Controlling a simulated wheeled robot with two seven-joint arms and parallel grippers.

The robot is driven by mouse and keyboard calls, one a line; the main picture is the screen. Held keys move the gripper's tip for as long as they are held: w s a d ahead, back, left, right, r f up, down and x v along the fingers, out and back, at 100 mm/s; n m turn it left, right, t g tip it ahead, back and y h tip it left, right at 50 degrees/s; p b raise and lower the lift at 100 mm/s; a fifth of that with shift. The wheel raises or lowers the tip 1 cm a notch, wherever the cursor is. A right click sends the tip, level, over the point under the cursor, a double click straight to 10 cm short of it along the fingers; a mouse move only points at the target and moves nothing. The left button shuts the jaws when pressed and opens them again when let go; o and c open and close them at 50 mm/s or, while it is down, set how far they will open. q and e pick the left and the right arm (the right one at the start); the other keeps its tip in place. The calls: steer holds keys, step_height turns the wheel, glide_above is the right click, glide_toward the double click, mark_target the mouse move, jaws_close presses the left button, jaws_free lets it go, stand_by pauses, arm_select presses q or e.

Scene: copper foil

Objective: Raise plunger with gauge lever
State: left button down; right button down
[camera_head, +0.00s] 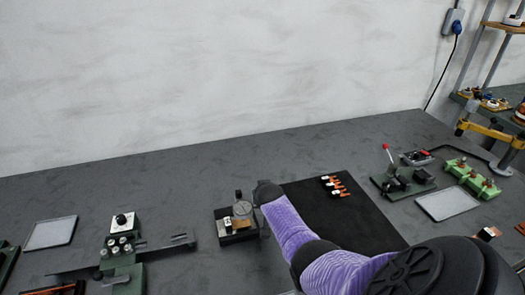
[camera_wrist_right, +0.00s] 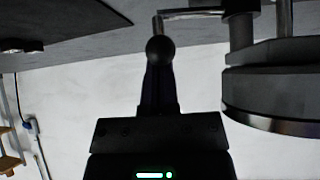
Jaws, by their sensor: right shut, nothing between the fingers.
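The dial gauge (camera_head: 241,209) stands upright on its small dark base (camera_head: 235,238) left of the black mat. In the right wrist view the gauge body (camera_wrist_right: 275,85) fills the right side. The gauge lever's dark ball knob (camera_wrist_right: 161,50) hangs on a thin rod and lines up with my right fingertips. I cannot tell whether they touch. My right gripper (camera_head: 266,191) is beside the gauge in the head view. In the wrist view its dark fingers (camera_wrist_right: 158,75) are together, with nothing between them. The plunger tip cannot be made out. My left gripper is out of view.
Orange-and-white parts (camera_head: 336,187) lie on the black mat (camera_head: 350,226). A red-knobbed lever press (camera_head: 396,178) and a grey tray (camera_head: 447,204) stand at the right. A slide fixture (camera_head: 123,248) and another tray (camera_head: 50,233) are at the left. The table behind the gauge is clear.

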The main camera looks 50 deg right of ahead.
steer(key=p+v, duration=0.7)
steer(key=v, duration=0.3)
